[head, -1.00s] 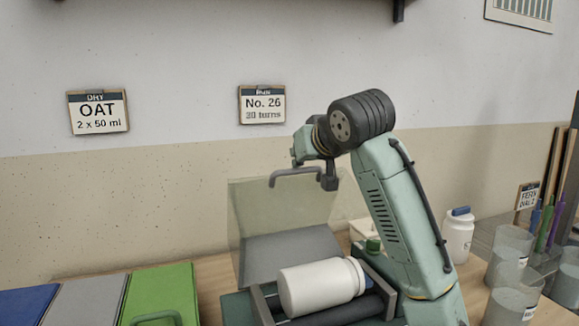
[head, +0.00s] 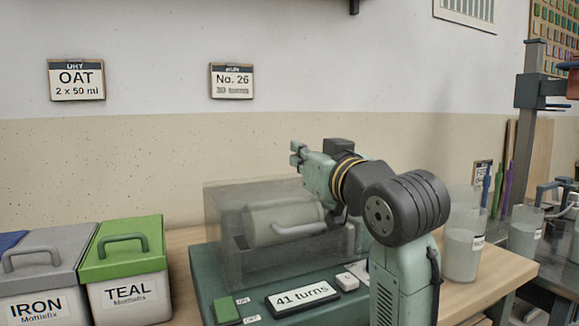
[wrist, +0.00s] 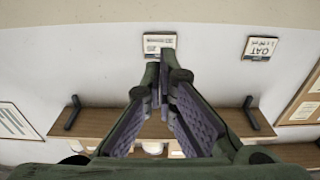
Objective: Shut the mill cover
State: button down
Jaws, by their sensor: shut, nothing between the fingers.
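The mill (head: 200,275) is a teal machine on the wooden bench. Its see-through mill cover (head: 222,215) is down over the white jar (head: 262,224), which lies on its side inside. The cover's grey handle (head: 300,230) is at the front, and the lid looks level. My gripper (head: 296,153) is above and behind the cover's right part, apart from the handle. In the wrist view my gripper (wrist: 161,70) has its fingertips together with nothing between them, facing the wall. My arm hides the mill's right side.
Mill display (head: 302,297) reads 41 turns, with a green button (head: 227,310) beside it. Lidded bins, grey (head: 40,260) and green (head: 125,250), stand at left. Clear beakers (head: 462,245) stand at right. Wall cards read OAT (head: 76,80) and No. 26 (head: 232,81).

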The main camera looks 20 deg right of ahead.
aim_at(283, 223)
jog(key=s+f+t+b, duration=0.4)
jog(key=s+f+b, duration=0.3)
jog(key=f+b, duration=0.3)
jog(key=shift+s+f+t+b, duration=0.2)
jog(key=shift+t+b, duration=0.2)
jog(key=shift+b, duration=0.15)
jog(key=shift+w, duration=0.1)
